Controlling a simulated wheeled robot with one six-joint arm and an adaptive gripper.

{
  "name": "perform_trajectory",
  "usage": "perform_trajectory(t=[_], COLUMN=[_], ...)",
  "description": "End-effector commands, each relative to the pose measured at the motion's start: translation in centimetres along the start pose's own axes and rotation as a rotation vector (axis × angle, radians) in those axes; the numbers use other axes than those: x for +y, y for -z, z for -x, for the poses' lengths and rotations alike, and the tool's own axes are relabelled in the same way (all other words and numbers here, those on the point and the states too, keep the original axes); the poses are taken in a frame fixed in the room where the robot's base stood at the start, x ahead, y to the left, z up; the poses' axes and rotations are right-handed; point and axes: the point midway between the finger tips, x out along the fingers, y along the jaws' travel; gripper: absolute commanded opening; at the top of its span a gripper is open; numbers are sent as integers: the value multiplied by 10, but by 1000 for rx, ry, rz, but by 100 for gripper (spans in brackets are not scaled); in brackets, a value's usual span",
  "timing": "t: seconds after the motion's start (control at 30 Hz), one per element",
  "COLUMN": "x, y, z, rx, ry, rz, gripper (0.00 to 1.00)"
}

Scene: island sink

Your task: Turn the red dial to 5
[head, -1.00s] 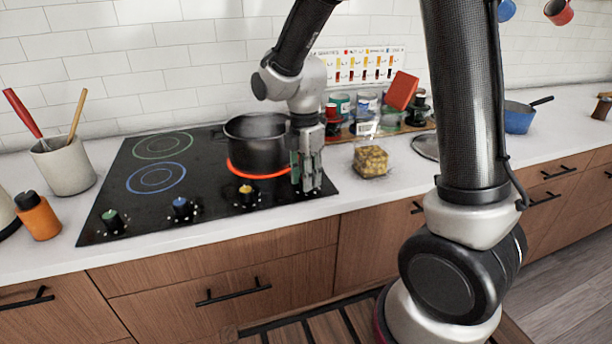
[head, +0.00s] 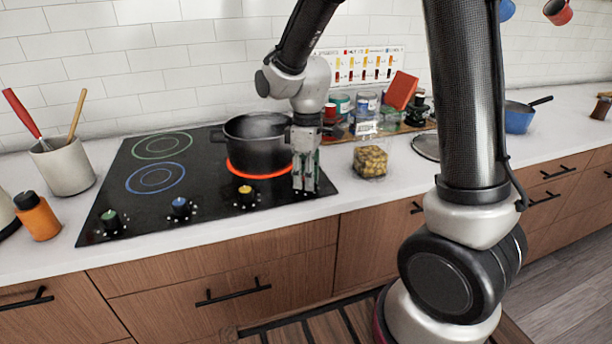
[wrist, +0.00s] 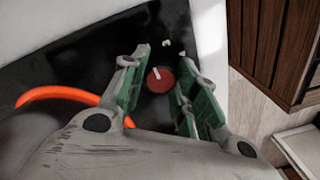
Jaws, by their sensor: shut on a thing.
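The red dial (wrist: 161,80) shows in the wrist view between the green inner pads of my gripper (wrist: 157,88). Its white pointer mark faces the top of that view, tilted slightly left. My gripper is shut on the dial, with a finger on either side. In the head view my gripper (head: 305,186) points down at the right front corner of the black cooktop (head: 215,160) and hides the dial. A dark pot (head: 257,150) stands on a glowing orange-red burner ring (head: 250,174) just left of my gripper.
A jar of yellowish pieces (head: 370,161) stands right of my gripper. More jars and a red block (head: 401,90) stand behind it. The counter's front strip is clear.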

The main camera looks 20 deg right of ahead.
Motion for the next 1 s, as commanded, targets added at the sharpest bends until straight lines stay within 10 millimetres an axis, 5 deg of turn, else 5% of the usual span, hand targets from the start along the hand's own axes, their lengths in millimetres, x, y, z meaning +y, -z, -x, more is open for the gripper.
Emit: perform_trajectory(t=[1.0], x=[-1], y=[-1], z=[0], rx=[40], ry=[-1], rz=[-962], gripper=[6])
